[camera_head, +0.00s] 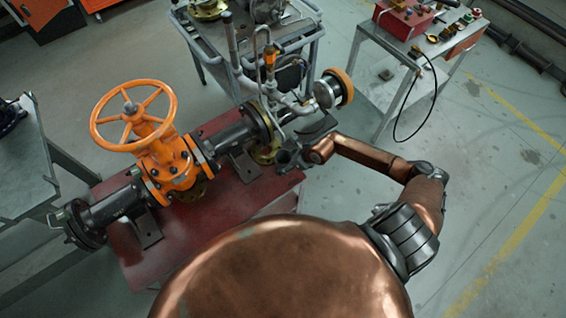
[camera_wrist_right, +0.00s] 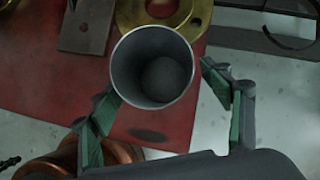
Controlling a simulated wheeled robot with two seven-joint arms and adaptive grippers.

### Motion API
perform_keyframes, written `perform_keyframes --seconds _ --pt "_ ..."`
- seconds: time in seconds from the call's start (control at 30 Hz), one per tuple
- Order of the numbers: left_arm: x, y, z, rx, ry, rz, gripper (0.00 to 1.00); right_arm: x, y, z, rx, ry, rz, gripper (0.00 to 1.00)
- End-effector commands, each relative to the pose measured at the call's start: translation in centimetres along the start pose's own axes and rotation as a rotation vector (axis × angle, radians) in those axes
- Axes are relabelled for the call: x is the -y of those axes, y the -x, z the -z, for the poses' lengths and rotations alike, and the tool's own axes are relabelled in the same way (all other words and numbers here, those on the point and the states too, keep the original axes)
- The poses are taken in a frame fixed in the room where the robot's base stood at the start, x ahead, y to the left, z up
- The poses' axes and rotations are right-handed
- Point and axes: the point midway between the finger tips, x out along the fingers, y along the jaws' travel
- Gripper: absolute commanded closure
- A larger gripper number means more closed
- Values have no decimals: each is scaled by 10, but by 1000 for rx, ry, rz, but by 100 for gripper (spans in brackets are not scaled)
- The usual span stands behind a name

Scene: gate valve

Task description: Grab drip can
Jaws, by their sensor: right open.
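The drip can, a grey open-topped round can (camera_wrist_right: 152,66), stands upright near the edge of the red bench, beside a brass flange. In the head view the can (camera_head: 287,159) is small and partly masked by my right gripper. My right gripper (camera_head: 306,149) is at the bench's right end, right next to the can. In the right wrist view its two green-padded fingers are spread, one on each side of the can's near part. It is open, and I cannot tell whether a finger touches the can. My left gripper is not in view.
An orange handwheel valve (camera_head: 165,150) and its dark pipe sit on the red bench (camera_head: 240,198). The brass flange (camera_wrist_right: 178,12) is close behind the can. A cart (camera_head: 213,62) and a side table (camera_head: 376,75) stand behind. Floor at right is clear.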

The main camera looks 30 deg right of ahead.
Motion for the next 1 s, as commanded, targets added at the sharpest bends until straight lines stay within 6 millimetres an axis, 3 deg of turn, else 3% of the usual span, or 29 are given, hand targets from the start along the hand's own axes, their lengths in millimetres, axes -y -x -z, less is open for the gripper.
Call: perform_keyframes --seconds 0.2,0.47,0.73,1.0 --pt "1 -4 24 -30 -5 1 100 -1 -25 -1 1 1 -2 28" --pt "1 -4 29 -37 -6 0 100 -1 -27 -2 1 3 -2 29" --pt "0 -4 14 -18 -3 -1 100 -1 -27 -2 1 3 -2 47" --pt "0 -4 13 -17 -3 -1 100 -1 -27 -2 1 3 -2 66"
